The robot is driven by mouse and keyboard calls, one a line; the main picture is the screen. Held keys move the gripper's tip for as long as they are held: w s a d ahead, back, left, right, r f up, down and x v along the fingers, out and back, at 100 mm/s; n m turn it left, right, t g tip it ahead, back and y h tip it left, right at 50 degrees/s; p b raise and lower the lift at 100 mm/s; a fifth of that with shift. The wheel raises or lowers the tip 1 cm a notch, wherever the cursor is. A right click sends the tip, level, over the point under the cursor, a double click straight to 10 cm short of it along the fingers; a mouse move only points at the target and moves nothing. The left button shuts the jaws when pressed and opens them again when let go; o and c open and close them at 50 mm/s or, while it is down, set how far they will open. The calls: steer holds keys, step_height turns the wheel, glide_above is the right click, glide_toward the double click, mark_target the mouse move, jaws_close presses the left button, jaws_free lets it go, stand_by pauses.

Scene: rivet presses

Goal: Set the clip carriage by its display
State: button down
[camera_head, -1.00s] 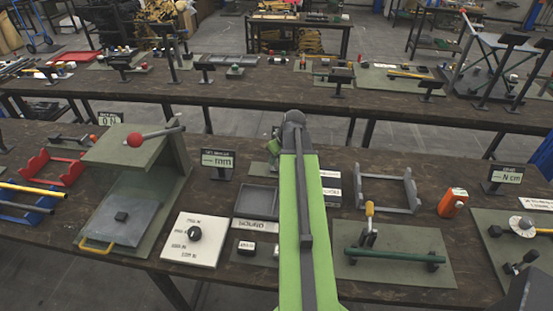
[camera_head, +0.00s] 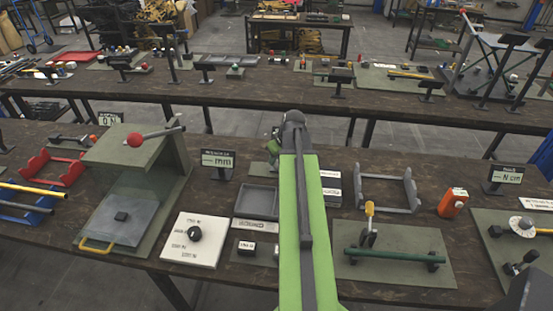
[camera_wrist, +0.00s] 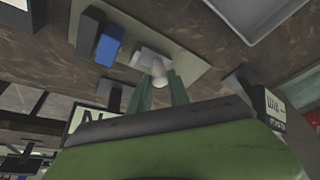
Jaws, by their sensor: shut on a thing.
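In the wrist view, the two green fingers of my gripper (camera_wrist: 160,88) are shut on a pale rounded knob (camera_wrist: 158,71). The knob stands by a grey-green plate (camera_wrist: 190,60) that carries a blue block (camera_wrist: 109,45), a dark block (camera_wrist: 88,32) and light grey blocks. I cannot tell clearly which part is the clip carriage. In the head view, my arm hides most of this fixture. A display (camera_head: 213,160) there, left of my arm, shows "mm"; its number is too small to read.
A grey tray (camera_head: 258,199) lies left of my arm, and a grey frame (camera_head: 388,190) stands to the right. A press with a red-knobbed lever (camera_head: 135,139) stands at left. A plate with a green bar (camera_head: 392,254) is front right. Another display (camera_head: 506,174) reads "N cm".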

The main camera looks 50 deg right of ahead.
steer(key=shift+w+a, duration=0.15)
steer(key=c, duration=1.2)
jaws_free()
steer(key=shift+c, duration=0.2)
steer(key=shift+r, duration=0.1)
steer(key=p+v, duration=1.6)
steer(key=v, duration=0.1)
steer(key=shift+r, duration=0.1)
